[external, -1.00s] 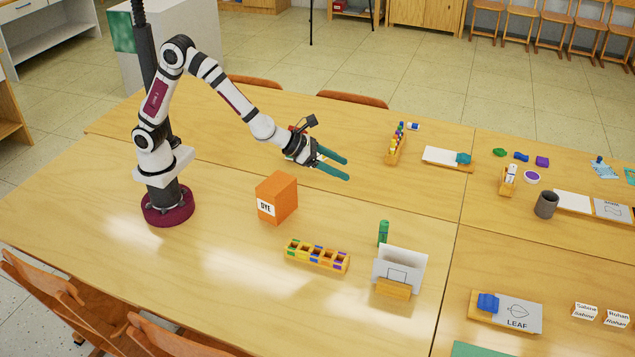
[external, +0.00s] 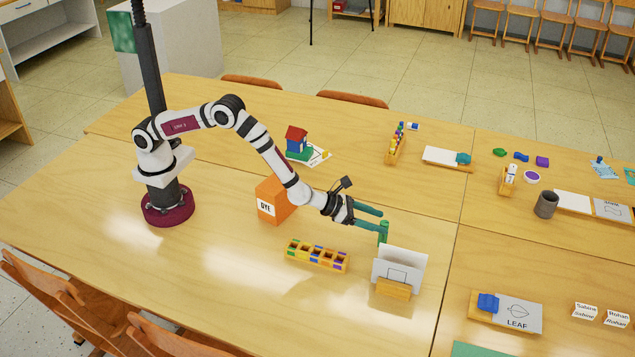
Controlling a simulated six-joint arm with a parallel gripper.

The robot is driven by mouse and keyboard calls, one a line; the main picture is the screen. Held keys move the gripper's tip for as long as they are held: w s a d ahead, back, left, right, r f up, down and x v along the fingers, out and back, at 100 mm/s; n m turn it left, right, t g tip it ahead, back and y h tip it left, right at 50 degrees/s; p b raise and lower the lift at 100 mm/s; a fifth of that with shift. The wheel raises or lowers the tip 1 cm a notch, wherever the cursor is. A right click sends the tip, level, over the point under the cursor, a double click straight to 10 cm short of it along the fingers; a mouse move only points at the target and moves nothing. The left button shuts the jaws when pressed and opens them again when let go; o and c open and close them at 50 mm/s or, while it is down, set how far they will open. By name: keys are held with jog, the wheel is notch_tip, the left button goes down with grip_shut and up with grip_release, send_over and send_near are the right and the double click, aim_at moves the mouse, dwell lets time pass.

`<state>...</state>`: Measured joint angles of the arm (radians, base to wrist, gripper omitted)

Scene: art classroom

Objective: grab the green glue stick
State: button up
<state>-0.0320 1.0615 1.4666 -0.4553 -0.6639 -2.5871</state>
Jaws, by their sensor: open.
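The green glue stick (external: 383,232) stands upright on the table, just behind a white card in a wooden stand. Its lower part is partly hidden by the card. My gripper (external: 382,221) is open, with its two teal fingers reaching right. The fingertips are at the glue stick's upper part, and the nearer finger overlaps it in the picture. I cannot tell whether a finger touches it or whether the stick is fully between the fingers.
The white card (external: 402,267) in its wooden stand (external: 393,289) is close in front of the glue stick. A wooden block with coloured slots (external: 317,255) and an orange DYE box (external: 268,203) stand to the left.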

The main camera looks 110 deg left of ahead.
aim_at(382, 223)
jog(key=x, duration=0.3)
jog(key=shift+f, duration=0.1)
grip_shut()
